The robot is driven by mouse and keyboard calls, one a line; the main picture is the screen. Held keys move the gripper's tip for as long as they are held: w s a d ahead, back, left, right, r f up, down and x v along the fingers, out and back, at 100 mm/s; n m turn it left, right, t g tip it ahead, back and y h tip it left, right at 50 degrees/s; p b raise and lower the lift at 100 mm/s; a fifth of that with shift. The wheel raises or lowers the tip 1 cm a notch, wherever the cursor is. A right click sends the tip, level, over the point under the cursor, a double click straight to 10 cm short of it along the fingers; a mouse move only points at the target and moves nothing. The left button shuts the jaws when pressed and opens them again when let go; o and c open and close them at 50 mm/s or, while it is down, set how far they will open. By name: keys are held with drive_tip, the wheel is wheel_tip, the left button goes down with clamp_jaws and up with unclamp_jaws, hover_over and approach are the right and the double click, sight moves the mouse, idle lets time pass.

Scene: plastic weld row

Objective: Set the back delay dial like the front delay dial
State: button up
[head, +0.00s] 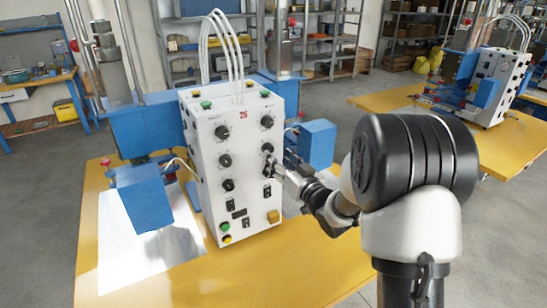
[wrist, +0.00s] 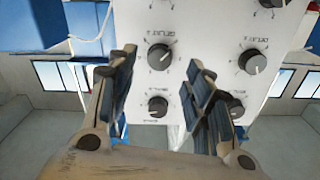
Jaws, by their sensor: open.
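In the head view the left column has an upper dial (head: 222,132), a middle dial (head: 225,160) and a lower dial (head: 228,184). The right column has an upper dial (head: 266,122) and a middle dial (head: 267,148). My gripper (head: 277,171) is at the lower part of the right column. In the wrist view my gripper (wrist: 162,57) is open, with a dial (wrist: 160,55) between its fingertips.
A second dial (wrist: 252,62) and a lower dial (wrist: 157,106) show close by in the wrist view. Blue machine parts (head: 140,190) flank the box on the yellow table (head: 250,275). White cables (head: 228,50) rise from its top. Another table (head: 480,130) stands at right.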

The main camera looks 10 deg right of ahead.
drive_tip(key=x, duration=0.4)
drive_tip(key=shift+s, duration=0.1)
drive_tip(key=shift+c, duration=0.3)
drive_tip(key=c, duration=1)
